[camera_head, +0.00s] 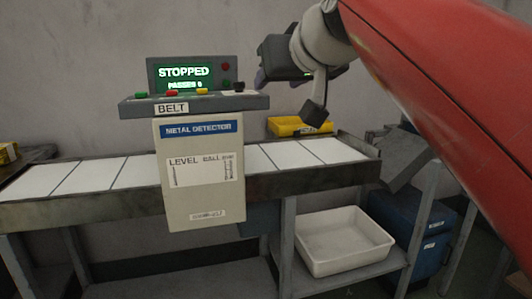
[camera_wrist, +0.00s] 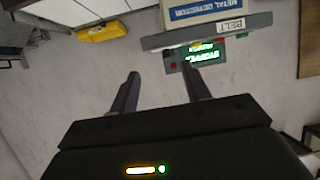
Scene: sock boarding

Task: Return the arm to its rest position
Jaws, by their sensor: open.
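My gripper (camera_wrist: 160,82) is open in the wrist view, with its two dark fingers apart and nothing between them. In the head view my gripper (camera_head: 268,66) is raised in front of the grey wall, just right of the control panel. My red and white arm comes in from the upper right. The control panel (camera_head: 192,103) has a screen reading STOPPED, coloured buttons and a BELT label. It also shows upside down in the wrist view (camera_wrist: 240,28).
The metal detector (camera_head: 198,198) stands across the conveyor belt (camera_head: 90,177). A yellow tray (camera_head: 297,127) is behind the belt, below my gripper. A white bin (camera_head: 343,250) sits on the lower shelf, beside a blue container (camera_head: 420,240). Free air lies between gripper and belt.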

